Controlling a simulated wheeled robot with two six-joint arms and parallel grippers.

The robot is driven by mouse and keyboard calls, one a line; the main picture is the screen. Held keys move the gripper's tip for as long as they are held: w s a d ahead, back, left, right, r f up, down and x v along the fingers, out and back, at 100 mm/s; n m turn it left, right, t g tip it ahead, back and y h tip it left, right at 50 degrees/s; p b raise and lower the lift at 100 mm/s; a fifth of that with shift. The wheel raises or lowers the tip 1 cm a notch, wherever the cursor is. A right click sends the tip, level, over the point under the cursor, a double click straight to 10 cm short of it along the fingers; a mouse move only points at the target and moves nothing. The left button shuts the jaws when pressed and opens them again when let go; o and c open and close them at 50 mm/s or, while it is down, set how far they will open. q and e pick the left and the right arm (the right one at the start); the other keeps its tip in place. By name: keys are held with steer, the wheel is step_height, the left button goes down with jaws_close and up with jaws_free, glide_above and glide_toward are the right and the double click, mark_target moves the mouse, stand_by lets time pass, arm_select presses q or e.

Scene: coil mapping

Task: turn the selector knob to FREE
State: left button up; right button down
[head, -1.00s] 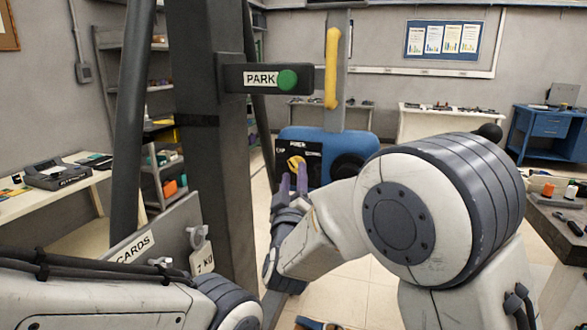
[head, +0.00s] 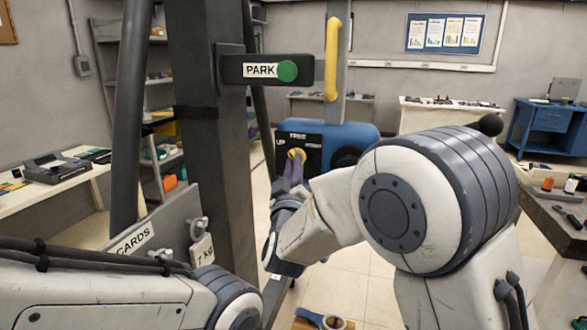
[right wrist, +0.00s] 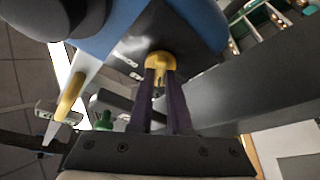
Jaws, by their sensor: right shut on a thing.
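The yellow selector knob (head: 296,153) sits on a black plate on the front of the blue housing (head: 368,132). The plate's lettering is only partly readable, and I cannot tell which mark the knob points to. My right gripper (head: 292,170) has its purple fingers shut on the knob. In the right wrist view the fingers (right wrist: 161,95) hold the yellow knob (right wrist: 159,62) between their tips. My left arm shows at the lower left of the head view, but its gripper is not in view.
A dark post (head: 215,140) stands left of the housing, with a PARK arm (head: 262,69) and green button (head: 287,71). A yellow handle (head: 333,60) rises above the housing. A CARDS panel (head: 150,225) with a 7 KG tag (head: 203,250) hangs low left.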

steer(key=shift+a+f+m+h+b, duration=0.1)
steer(key=shift+m+h+b, duration=0.8)
steer(key=shift+m+b, duration=0.75)
steer(key=shift+a+m+h+b, duration=0.1)
steer(key=shift+m+h+b, duration=0.8)
steer(key=shift+m+b, duration=0.75)
steer(key=shift+a+f+m+h+b, duration=0.1)
steer(key=shift+m+h+b, duration=1)
steer(key=shift+m, duration=0.9)
steer(key=shift+r, duration=0.1)
steer(key=shift+d, duration=0.1)
steer(key=c, duration=0.9)
jaws_free()
steer(key=shift+w, duration=0.1)
steer(key=shift+o, duration=0.2)
steer(key=b+v, duration=0.5)
steer(key=v, duration=0.5)
steer(key=shift+s, duration=0.35)
